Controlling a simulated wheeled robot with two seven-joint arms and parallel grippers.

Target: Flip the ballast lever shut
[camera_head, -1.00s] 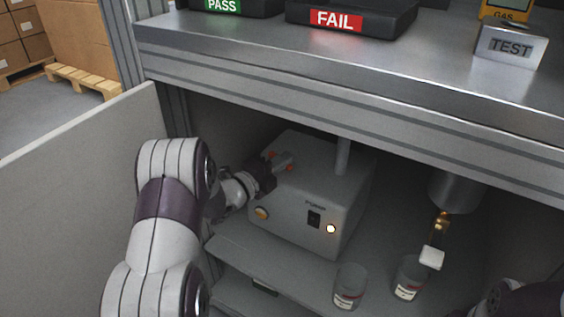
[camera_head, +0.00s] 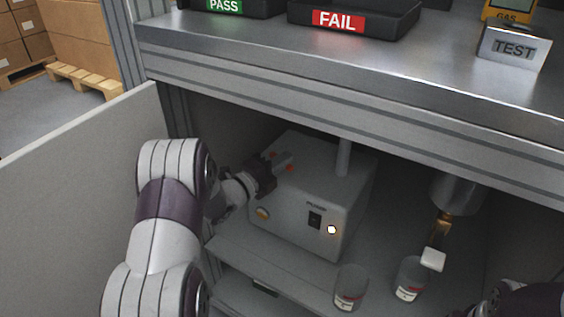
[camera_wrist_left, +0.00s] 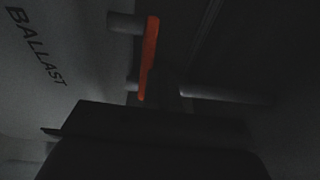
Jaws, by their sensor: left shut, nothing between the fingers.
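The ballast lever shows in the left wrist view as an orange bar (camera_wrist_left: 149,58) beside grey posts, to the right of the printed word BALLAST. In the head view, small red-orange parts (camera_head: 290,168) show at the upper left of a grey machine box (camera_head: 290,200), partly hidden by my left gripper (camera_head: 280,162). That gripper is shut and empty, close to the lever; I cannot tell whether it touches. Its dark body (camera_wrist_left: 150,140) fills the bottom of the wrist view. Part of my right arm's end (camera_head: 510,298) shows at the lower right; its fingers are not clear.
The box stands on a cabinet shelf (camera_head: 235,255) under a metal bench top (camera_head: 400,65). Two labelled jars (camera_head: 350,288) (camera_head: 410,280) stand in front of it. A metal cylinder (camera_head: 455,193) with a brass fitting is at right. The open door panel (camera_head: 80,180) is at left.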

